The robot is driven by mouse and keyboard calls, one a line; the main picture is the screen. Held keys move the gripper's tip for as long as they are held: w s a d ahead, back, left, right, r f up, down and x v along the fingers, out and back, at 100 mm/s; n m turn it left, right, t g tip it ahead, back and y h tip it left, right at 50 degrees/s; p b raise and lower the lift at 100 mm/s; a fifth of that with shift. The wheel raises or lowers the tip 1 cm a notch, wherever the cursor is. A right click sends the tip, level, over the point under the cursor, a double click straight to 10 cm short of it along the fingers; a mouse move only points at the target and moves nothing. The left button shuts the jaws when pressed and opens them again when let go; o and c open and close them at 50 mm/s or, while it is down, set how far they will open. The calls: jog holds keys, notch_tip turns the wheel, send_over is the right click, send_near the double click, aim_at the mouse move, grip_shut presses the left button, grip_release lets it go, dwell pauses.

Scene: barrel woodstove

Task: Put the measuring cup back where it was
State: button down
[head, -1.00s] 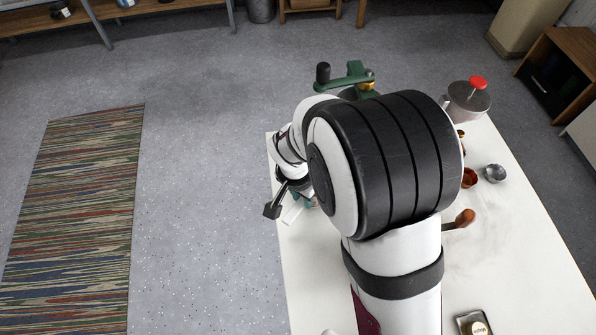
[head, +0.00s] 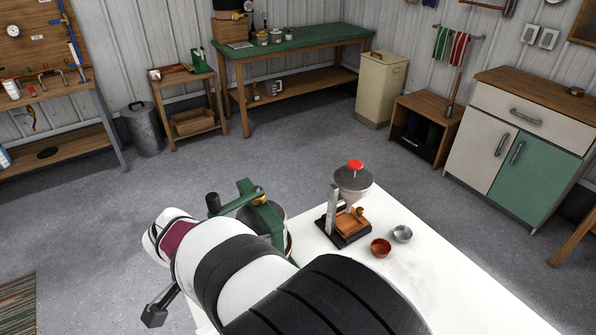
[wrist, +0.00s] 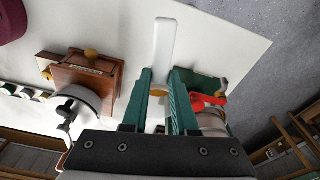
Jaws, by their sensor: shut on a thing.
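In the wrist view, my gripper (wrist: 162,82) has its two green fingers closed around a white, flat, bar-like piece (wrist: 165,45) that reaches out past the fingertips over the white tabletop. It may be the measuring cup's handle; I cannot make out a cup bowl. A bit of tan shows between the fingers. In the head view my own arm fills the lower middle and hides the gripper and what it holds. A copper-coloured cup (head: 381,248) and a grey metal cup (head: 402,234) stand side by side on the white table (head: 450,290).
A wooden grinder (wrist: 85,78) shows left of my fingers in the wrist view. The table's right part is clear.

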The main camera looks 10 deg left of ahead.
jog(key=f, duration=0.1)
jog(key=f+m, duration=0.2)
jog(key=shift+w+a+h, duration=0.1)
jog(key=shift+w+h, duration=0.15)
jog(key=shift+h, duration=0.05)
notch_tip(320, 180, down, 8)
jog(key=shift+f, duration=0.15)
jog(key=shift+f, duration=0.1)
jog(key=c, duration=0.7)
grip_release()
